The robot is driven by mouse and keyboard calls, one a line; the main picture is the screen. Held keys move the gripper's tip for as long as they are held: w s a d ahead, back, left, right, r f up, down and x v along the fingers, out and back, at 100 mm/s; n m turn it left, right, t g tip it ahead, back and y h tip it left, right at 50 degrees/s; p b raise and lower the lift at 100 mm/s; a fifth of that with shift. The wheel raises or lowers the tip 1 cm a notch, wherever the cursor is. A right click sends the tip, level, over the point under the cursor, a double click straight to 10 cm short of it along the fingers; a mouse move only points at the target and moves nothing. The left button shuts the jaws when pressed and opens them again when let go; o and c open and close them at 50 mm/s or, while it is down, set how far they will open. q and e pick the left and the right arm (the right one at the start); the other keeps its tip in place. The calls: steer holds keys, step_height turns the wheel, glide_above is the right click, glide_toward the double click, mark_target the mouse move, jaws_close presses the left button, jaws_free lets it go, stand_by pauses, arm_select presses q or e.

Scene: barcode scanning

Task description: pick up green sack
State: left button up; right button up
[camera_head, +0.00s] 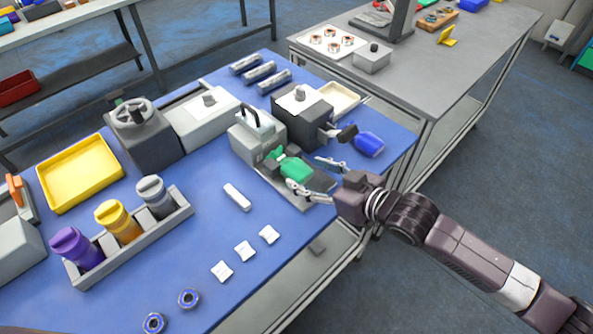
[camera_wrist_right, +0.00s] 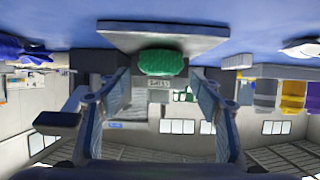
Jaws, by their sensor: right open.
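In the right wrist view, which is upside down, the sack (camera_wrist_right: 163,62) appears ahead, between the two spread fingers of the gripper (camera_wrist_right: 158,92). I cannot tell whether the fingertips touch it. My left gripper is not in view.
A blue sack (camera_head: 368,144) lies behind my right gripper. A dark box (camera_head: 302,117) stands behind the plate. A white bar (camera_head: 236,197) and several small white squares lie to the left. A rack (camera_head: 182,217) holds purple, yellow and grey bottles.

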mark_target(298, 169)
steer(key=p+x, duration=0.1)
steer(key=x, duration=0.3)
steer(key=shift+w+a+f, duration=0.2)
steer(key=shift+w+a, duration=0.1)
steer(key=c, duration=1.5)
steer(key=shift+r, duration=0.1)
